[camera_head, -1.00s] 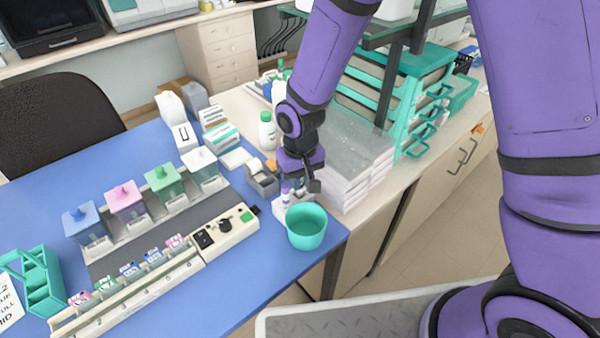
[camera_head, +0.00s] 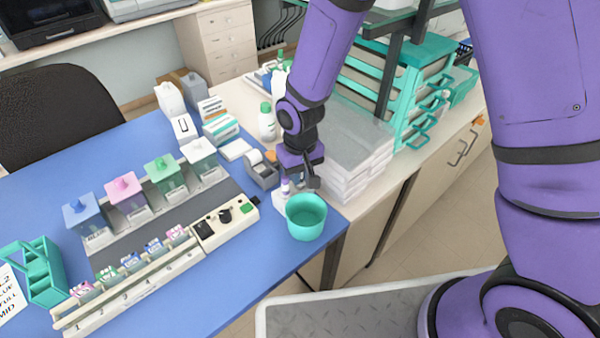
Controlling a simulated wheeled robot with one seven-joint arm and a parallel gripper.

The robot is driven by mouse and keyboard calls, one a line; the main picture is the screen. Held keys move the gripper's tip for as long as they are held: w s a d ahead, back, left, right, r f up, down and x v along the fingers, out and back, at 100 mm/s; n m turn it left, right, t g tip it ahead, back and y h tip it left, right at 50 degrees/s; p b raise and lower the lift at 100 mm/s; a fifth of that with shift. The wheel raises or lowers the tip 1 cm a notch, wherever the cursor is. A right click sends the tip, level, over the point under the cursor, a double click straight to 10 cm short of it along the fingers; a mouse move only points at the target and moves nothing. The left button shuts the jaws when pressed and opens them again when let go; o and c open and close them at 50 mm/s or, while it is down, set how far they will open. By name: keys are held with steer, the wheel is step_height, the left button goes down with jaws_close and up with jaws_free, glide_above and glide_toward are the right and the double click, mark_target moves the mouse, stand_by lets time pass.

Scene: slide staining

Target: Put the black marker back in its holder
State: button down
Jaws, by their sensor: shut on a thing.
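My gripper (camera_head: 307,183) hangs at the end of the purple arm, just behind the rim of the teal cup and right of a small white holder (camera_head: 279,202). A purple-topped item (camera_head: 285,186) stands upright at the holder, left of my gripper. The fingers are dark, small and partly covered by the wrist. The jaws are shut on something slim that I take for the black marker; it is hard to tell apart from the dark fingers. I cannot tell whether its lower end touches the holder, as the cup and gripper hide that spot.
The teal cup (camera_head: 306,218) stands close in front at the table's right edge. A grey tape dispenser (camera_head: 262,170) is to the left and behind. The staining tray with control box (camera_head: 224,222) lies left. Stacked white boxes (camera_head: 350,170) stand close on the right.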

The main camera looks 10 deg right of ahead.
steer(key=shift+f, duration=0.4)
stand_by(0.6)
steer(key=c, duration=1)
jaws_free()
steer(key=shift+r, duration=0.1)
step_height(320, 180, up, 11)
steer(key=shift+f, duration=0.2)
